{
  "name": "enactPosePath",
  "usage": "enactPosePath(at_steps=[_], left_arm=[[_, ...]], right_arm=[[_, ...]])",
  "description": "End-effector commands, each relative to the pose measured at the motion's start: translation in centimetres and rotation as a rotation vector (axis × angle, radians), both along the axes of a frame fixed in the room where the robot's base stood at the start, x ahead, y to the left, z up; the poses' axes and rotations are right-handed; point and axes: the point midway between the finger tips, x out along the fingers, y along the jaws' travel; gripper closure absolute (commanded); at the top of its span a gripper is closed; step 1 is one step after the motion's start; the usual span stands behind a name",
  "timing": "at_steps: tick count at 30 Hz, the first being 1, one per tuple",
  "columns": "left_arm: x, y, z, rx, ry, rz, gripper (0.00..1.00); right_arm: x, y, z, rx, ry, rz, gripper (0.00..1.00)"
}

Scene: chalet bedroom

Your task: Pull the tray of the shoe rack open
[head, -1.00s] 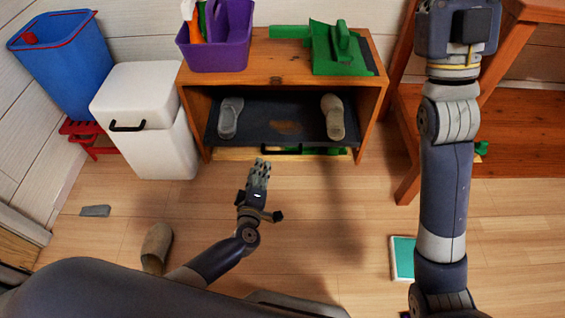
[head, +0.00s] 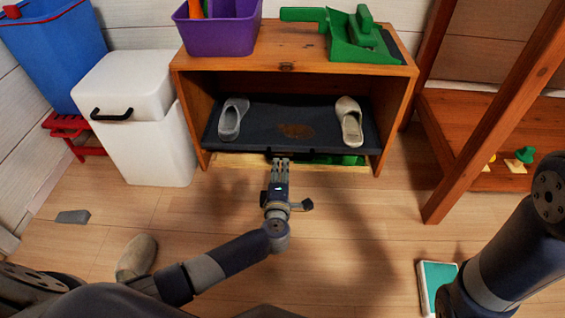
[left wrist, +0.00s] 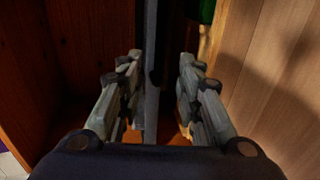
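The shoe rack (head: 187,110) is an open-fronted wooden cabinet against the wall. Its dark grey tray (head: 262,113) has a brown patch and bears a grey slipper (head: 232,119) at left and a beige slipper (head: 350,122) at right. A dark handle (head: 310,154) shows at the tray's front edge, partly hidden by my left gripper (head: 281,160). In the left wrist view my left gripper (left wrist: 158,62) has its fingers apart, with the tray's thin dark front edge (left wrist: 151,110) between them and gaps beside it. My right gripper is out of view.
A purple caddy (head: 217,45) and a green dustpan (head: 358,42) stand on the rack. A white bin (head: 142,130) is close at left, and a wooden bench (head: 465,140) at right. A loose slipper (head: 136,257) and a teal book (head: 437,282) lie on the floor; floor before the rack is clear.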

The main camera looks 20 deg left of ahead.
Motion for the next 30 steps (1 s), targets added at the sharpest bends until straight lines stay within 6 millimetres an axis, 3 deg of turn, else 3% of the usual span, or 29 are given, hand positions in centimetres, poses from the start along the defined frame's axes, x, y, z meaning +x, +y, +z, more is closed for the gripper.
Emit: enactPosePath(at_steps=[1,3,12,27,30], left_arm=[[1.0,0.3,-0.8,0.002,-0.005,0.000,0.67],[2.2,0.7,-1.0,0.003,-0.003,0.001,0.67],[5.9,1.7,-1.7,0.002,-0.001,0.000,0.67],[7.0,2.0,-1.6,0.001,0.000,0.000,0.67],[7.0,2.0,-1.6,0.001,0.000,0.000,0.90]], right_arm=[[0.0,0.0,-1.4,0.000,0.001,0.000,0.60],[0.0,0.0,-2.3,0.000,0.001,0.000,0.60],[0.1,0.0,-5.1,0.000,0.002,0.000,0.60],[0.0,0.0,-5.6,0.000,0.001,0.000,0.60],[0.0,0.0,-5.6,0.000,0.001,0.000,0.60]])
